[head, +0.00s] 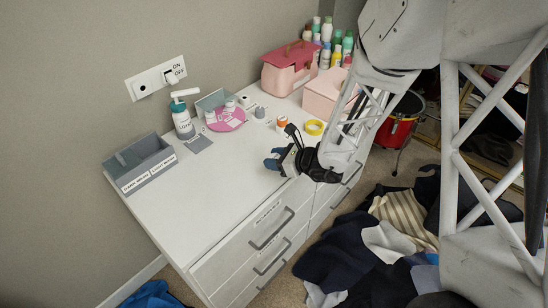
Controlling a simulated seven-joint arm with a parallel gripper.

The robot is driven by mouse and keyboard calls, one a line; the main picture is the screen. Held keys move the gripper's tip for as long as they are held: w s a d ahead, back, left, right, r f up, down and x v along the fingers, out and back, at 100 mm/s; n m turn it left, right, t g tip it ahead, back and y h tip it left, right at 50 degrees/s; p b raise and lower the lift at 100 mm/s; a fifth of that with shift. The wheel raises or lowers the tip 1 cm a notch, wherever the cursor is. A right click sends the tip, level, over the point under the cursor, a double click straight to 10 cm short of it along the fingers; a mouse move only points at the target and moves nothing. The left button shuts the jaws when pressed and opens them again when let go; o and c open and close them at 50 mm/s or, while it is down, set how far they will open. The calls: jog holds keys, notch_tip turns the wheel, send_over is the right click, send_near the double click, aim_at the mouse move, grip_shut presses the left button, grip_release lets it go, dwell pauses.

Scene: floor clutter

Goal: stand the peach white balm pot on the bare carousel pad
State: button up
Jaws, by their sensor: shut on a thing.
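The pink carousel (238,122) lies on the white cabinet top, towards the back. Several small pale pots, among them a white pot (230,105), stand on it. Which pad is bare is too small to tell. My gripper (271,161), with blue fingers, is over the front edge of the cabinet top, nearer than the carousel and to its right. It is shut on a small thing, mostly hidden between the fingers. I cannot tell whether this is the peach white balm pot. An orange and white pot (282,123) stands behind my gripper.
A yellow ring (314,127) and grey pieces (259,112) lie near the carousel. A pump bottle (183,121) and a grey divided tray (142,164) stand left. Pink boxes (289,68) and bottles (327,50) stand at the back. The front left of the top is clear.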

dwell(0.4)
jog(key=shift+n+g+y, duration=0.4)
jog(key=shift+n+g, duration=0.4)
jog(key=shift+g, duration=0.1)
jog(key=w+a, duration=0.3)
jog(key=w+a+r, duration=0.1)
jog(key=w+a, duration=0.2)
jog(key=w+a+r, duration=0.1)
jog(key=w+a, duration=0.2)
jog(key=w, duration=0.1)
send_over(234, 123)
jog(key=shift+f, duration=0.7)
jog(key=shift+f, duration=0.1)
jog(key=shift+f, duration=1.65)
jog(key=shift+f, duration=0.15)
jog(key=o, duration=0.9)
